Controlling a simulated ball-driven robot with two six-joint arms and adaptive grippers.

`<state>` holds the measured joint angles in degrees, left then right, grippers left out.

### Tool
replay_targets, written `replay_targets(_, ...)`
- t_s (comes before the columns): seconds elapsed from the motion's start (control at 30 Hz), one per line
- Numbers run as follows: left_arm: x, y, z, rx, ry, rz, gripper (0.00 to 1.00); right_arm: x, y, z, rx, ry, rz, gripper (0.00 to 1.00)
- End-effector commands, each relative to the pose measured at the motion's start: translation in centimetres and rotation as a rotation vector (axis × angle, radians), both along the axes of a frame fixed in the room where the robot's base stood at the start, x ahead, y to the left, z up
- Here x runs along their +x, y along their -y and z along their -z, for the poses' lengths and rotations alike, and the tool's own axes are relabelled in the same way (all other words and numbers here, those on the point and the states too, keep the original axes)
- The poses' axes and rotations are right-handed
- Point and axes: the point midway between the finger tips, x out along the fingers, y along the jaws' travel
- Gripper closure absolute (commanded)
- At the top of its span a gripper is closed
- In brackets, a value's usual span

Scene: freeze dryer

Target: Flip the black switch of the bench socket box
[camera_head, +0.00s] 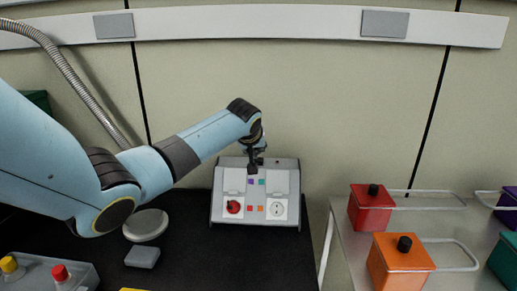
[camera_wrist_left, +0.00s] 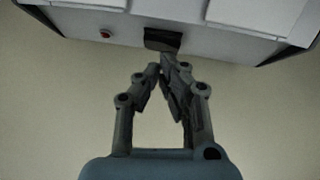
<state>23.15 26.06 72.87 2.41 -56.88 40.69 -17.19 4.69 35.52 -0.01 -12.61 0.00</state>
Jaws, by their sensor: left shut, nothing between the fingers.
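The bench socket box (camera_head: 290,172) is a pale grey sloped box near the back of the black bench, against the wall. Its front bears a red knob, a round white socket and small coloured squares. In the left wrist view the black switch (camera_wrist_left: 163,39) sits on the box's edge face, beside a small red button (camera_wrist_left: 105,33). My left gripper (camera_head: 254,168) is shut and empty at the box's upper edge. Its fingertips (camera_wrist_left: 167,62) are close to the switch; I cannot tell whether they touch. In the head view the gripper hides the switch. My right gripper is not in view.
Left on the black bench are a round grey disc (camera_head: 146,224), a small grey block (camera_head: 142,257) and a box with red and yellow buttons (camera_head: 88,282). A right-hand table holds red (camera_head: 370,212) and orange (camera_head: 401,265) containers with wire handles. The wall is close behind the box.

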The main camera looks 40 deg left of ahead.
Motion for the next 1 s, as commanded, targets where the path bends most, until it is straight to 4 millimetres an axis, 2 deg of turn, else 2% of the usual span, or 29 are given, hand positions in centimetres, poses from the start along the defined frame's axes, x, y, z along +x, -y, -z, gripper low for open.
replay_targets(0.27,0.1,0.0,-0.6,0.0,0.001,0.001,1.0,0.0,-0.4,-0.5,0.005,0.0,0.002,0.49)
replay_targets(0.53,0.7,-0.4,-5.1,0.001,0.001,0.005,1.0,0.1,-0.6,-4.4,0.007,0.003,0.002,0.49)
replay_targets(0.77,-2.1,2.4,-7.9,0.002,0.002,0.007,1.0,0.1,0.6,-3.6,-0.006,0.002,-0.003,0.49)
replay_targets(1.0,-3.8,4.3,-10.3,0.0,0.001,0.005,1.0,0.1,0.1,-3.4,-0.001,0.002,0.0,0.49)
